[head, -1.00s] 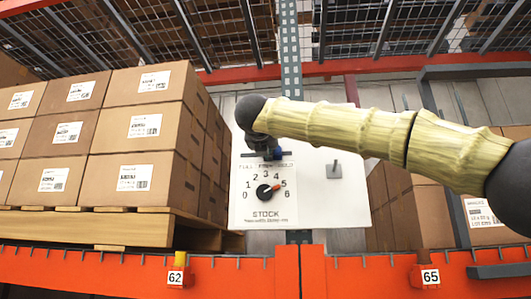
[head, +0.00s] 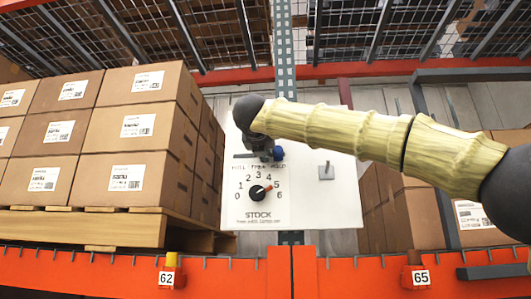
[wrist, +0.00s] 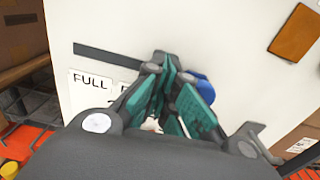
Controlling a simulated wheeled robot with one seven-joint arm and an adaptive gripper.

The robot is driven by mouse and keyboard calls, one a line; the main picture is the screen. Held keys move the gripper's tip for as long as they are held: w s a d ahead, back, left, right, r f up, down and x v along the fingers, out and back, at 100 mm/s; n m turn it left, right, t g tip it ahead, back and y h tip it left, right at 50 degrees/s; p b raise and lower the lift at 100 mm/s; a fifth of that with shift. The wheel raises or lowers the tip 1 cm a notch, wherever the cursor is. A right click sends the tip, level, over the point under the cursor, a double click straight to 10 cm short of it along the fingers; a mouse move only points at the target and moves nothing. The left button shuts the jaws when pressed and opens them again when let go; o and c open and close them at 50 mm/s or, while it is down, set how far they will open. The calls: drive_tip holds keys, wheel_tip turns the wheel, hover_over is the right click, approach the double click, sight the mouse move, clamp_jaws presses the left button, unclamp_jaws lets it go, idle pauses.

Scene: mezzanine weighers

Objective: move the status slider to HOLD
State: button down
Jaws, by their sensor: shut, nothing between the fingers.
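The white panel (head: 318,208) carries a dark horizontal slot (head: 242,156) with the blue slider knob (head: 278,153) toward its right end. Labels (head: 258,168) run below the slot; FULL is at the left, and the small right-hand one is hard to read. The wrist view also shows the slot (wrist: 105,54) and the blue knob (wrist: 203,86), partly hidden behind a finger. My gripper (head: 265,152) is shut and empty just left of the knob. Its teal fingers (wrist: 172,72) cover the middle of the slot. I cannot tell whether they touch the knob.
A grey lever or hook (head: 326,171) sticks out at right. Stacked cartons (head: 130,130) stand left. An orange beam (head: 220,278) crosses the front.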

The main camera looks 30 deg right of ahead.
drive_tip(key=shift+w+a, duration=0.25)
drive_tip(key=shift+a, duration=0.05)
drive_tip(key=shift+a, duration=0.1)
drive_tip(key=b+v, duration=0.5)
drive_tip(key=v, duration=0.5)
idle(0.9)
idle(0.5)
